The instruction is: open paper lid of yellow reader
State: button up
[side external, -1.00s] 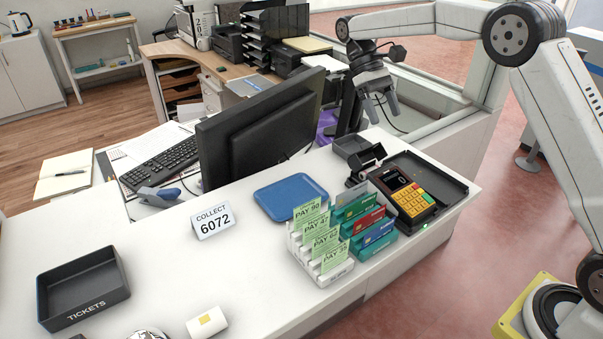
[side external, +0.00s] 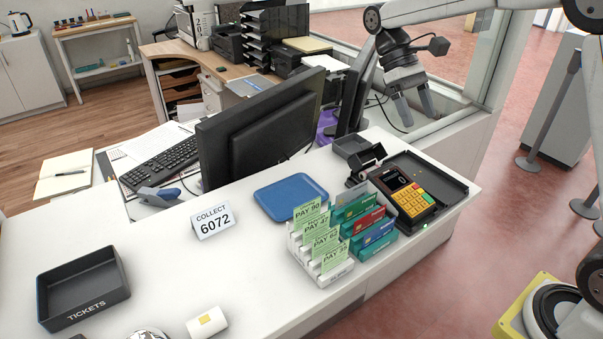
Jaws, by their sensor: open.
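The card reader (side external: 412,197) stands at the right end of the white counter. It is dark, with a yellow keypad that has some red and green keys, and a small lit display. A black part (side external: 366,165) sits at its back left end; I cannot tell whether this is the paper lid or whether it is open or shut. My gripper (side external: 417,110) is open and empty, fingers pointing down. In the picture it is above the reader, clear of it and touching nothing.
A black tray (side external: 452,182) lies beside the reader. A white rack (side external: 335,272) of green pay slips and coloured cards stands in front left. A blue tray (side external: 290,191), a monitor (side external: 262,130) and a small grey box (side external: 352,145) are nearby. A window ledge (side external: 462,122) lies behind.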

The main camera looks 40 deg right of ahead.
jog(key=shift+s+r, duration=0.1)
jog(key=shift+s, duration=0.1)
dwell(0.3)
jog(key=w+f+t, duration=0.1)
jog(key=w+f, duration=0.1)
jog(key=w, duration=0.6)
jog(key=w+d+f+t, duration=0.1)
jog(key=w+f+t, duration=0.1)
jog(key=w, duration=0.6)
jog(key=shift+w+f, duration=0.4)
jog(key=shift+f, duration=0.35)
jog(key=shift+s+f, duration=0.1)
send_over(366, 155)
jog(key=a, duration=0.2)
jog(key=shift+d+f, duration=0.15)
jog(key=shift+f, duration=3.35)
grip_shut()
